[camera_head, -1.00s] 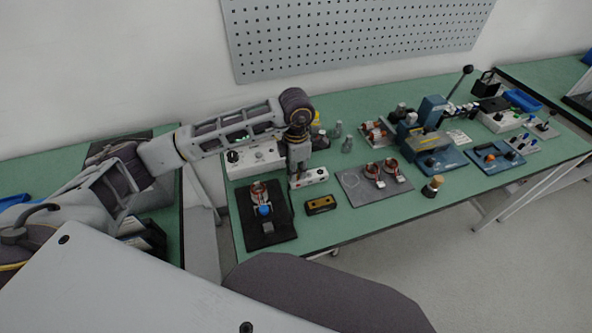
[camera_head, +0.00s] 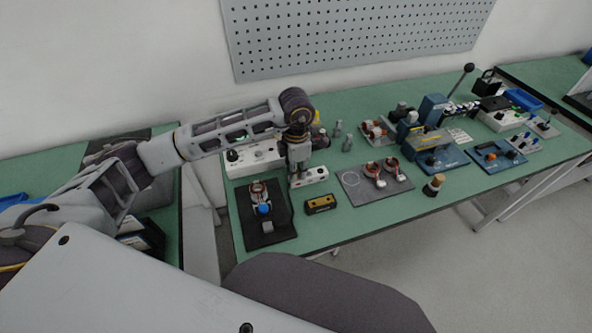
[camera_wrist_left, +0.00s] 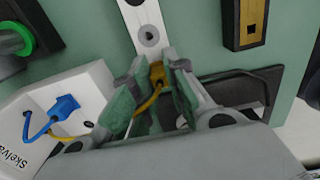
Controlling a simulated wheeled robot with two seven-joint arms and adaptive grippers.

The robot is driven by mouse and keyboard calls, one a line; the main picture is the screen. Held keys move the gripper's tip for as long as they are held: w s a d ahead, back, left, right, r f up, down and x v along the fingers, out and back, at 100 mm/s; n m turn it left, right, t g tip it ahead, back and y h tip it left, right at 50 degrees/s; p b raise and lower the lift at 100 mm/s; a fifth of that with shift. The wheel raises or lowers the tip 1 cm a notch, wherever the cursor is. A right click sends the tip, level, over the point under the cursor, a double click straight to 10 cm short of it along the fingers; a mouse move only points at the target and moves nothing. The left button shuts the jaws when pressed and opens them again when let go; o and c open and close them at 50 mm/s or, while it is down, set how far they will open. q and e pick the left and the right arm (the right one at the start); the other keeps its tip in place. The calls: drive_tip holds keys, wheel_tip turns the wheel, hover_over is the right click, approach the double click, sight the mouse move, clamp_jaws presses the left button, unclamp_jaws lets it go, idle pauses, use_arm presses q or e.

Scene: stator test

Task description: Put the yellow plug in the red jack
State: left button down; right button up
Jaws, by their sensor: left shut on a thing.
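My left gripper (camera_head: 297,174) points down over the white socket strip (camera_head: 315,175) on the green bench. In the left wrist view my left gripper (camera_wrist_left: 157,68) is shut on the yellow plug (camera_wrist_left: 156,74), whose yellow cable trails back between the fingers. The plug's tip is close to the white strip (camera_wrist_left: 143,14), just short of a dark round socket (camera_wrist_left: 149,36) in the picture. I cannot tell whether it touches the strip. No red jack can be made out clearly; the gripper hides part of the strip. My right gripper is not in view.
A white box (camera_wrist_left: 88,95) holds a blue plug (camera_wrist_left: 63,106) with a blue cable. A yellow-and-black block (camera_head: 320,204) lies beside the strip. A black plate (camera_head: 272,232) with a blue-knobbed fixture is at left; a grey mat (camera_head: 352,190) with coils is at right.

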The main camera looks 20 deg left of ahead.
use_arm(q)
drive_tip(key=c, duration=1.3)
unclamp_jaws()
drive_tip(key=shift+r, duration=4.05)
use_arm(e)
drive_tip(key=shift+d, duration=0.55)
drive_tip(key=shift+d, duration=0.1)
